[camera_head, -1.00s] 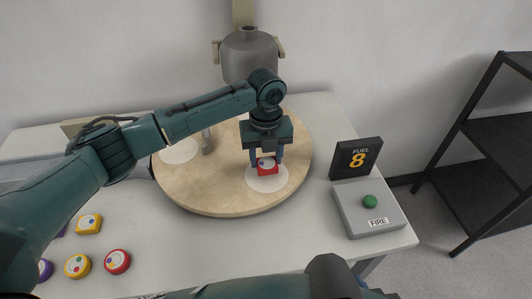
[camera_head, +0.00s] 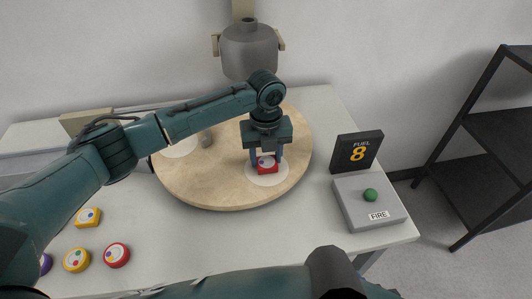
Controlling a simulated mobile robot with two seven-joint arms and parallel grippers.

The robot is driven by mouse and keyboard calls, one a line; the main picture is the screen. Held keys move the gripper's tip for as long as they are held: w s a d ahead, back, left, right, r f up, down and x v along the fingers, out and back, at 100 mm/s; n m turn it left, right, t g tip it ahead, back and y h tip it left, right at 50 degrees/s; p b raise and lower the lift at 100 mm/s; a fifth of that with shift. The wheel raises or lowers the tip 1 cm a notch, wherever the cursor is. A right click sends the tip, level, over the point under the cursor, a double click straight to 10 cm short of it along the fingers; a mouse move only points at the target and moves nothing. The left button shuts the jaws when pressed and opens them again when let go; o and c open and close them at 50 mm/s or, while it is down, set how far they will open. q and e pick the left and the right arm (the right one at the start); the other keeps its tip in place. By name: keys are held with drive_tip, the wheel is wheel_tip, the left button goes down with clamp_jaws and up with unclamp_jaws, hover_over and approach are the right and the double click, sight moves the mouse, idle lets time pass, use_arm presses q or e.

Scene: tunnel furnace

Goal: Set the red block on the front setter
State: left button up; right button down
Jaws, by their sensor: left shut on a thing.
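The red block (camera_head: 267,169) is at the white round setter (camera_head: 266,180) on the front right of the round tan board (camera_head: 205,196). My left gripper (camera_head: 266,160) points down and is shut on the red block. The block's underside is at or just above the setter; I cannot tell if they touch. Another white setter (camera_head: 180,146) lies at the board's back left, partly behind my left arm. My right gripper is not in view; only part of my right arm shows along the bottom edge.
A grey vessel (camera_head: 249,52) stands behind the board. Yellow (camera_head: 88,217) and red round (camera_head: 117,255) pieces lie front left.

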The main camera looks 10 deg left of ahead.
use_arm(q)
drive_tip(key=shift+f, duration=0.15)
drive_tip(key=o, duration=1.1)
wheel_tip(320, 180, up, 13)
drive_tip(key=shift+r+b, duration=0.15)
drive_tip(key=shift+b, duration=0.2)
